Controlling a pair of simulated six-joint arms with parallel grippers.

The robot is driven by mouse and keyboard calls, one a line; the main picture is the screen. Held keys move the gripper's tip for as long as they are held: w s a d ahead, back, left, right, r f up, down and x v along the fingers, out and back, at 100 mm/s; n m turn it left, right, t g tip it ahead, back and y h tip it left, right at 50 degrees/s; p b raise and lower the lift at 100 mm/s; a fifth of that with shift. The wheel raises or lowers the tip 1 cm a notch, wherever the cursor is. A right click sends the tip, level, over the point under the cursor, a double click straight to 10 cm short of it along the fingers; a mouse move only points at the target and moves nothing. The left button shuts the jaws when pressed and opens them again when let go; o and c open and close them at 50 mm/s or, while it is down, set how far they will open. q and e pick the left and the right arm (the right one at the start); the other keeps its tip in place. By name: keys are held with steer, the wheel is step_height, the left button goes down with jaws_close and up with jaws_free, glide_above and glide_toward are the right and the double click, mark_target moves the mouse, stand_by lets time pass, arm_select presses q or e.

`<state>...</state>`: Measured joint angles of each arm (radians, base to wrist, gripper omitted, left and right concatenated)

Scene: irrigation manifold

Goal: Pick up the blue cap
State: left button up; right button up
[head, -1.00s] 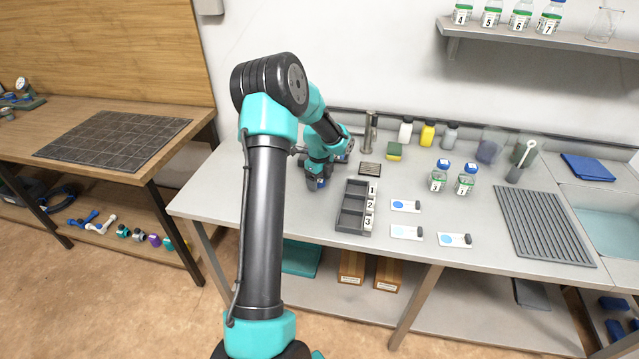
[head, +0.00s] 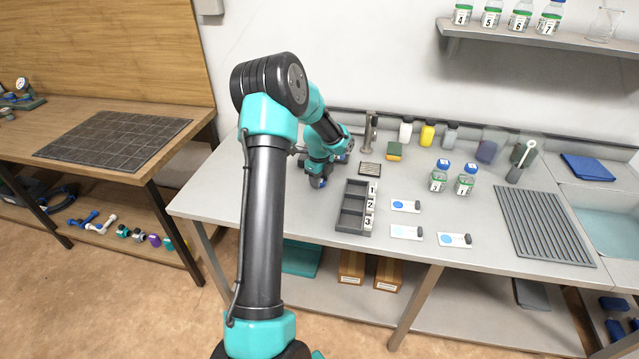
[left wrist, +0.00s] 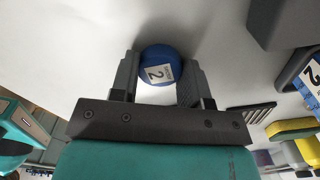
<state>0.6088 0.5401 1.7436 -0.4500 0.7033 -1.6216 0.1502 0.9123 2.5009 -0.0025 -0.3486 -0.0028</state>
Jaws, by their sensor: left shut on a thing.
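The blue cap (left wrist: 157,62), round with a white label reading 2, sits between the two fingers of my left gripper (left wrist: 162,66) in the left wrist view. The fingers are shut on its sides. In the head view my left gripper (head: 318,178) is low over the grey bench, left of the tray with numbered compartments. The cap is hard to make out there, as the arm and gripper largely cover it. My right gripper is in neither current view.
A grey tray (head: 352,224) with labels 1, 2 and 3 stands right of the gripper. A metal stand (head: 368,140) and a sponge (head: 395,151) are behind.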

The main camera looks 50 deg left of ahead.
arm_select(q)
steer(key=shift+r, duration=0.15)
steer(key=shift+r, duration=0.25)
step_height(320, 180, up, 3)
steer(key=shift+f, duration=0.15)
steer(key=s+d, duration=0.3)
steer(key=d, duration=0.1)
steer(key=s+d+r, duration=0.1)
steer(key=s+d, duration=0.2)
steer(key=d, duration=0.1)
steer(key=s+d, duration=0.3)
steer(key=d, duration=0.2)
steer(key=shift+s+r, duration=0.25)
steer(key=shift+w+a, duration=0.1)
steer(key=shift+a, duration=0.05)
steer(key=w+a+r+n, duration=0.2)
steer(key=w+a+r, duration=0.1)
steer(key=w+a, duration=0.3)
steer(key=w+a+r+n, duration=0.2)
steer(key=w+a+r, duration=0.2)
steer(key=w+a, duration=0.3)
steer(key=w+a+r+n, duration=0.1)
steer(key=w+a+r, duration=0.3)
steer(key=w, duration=0.7)
steer(key=shift+a+n, duration=0.4)
steer(key=shift+a, duration=1)
steer(key=shift+w+a+r, duration=0.25)
steer(key=shift+w+r, duration=0.25)
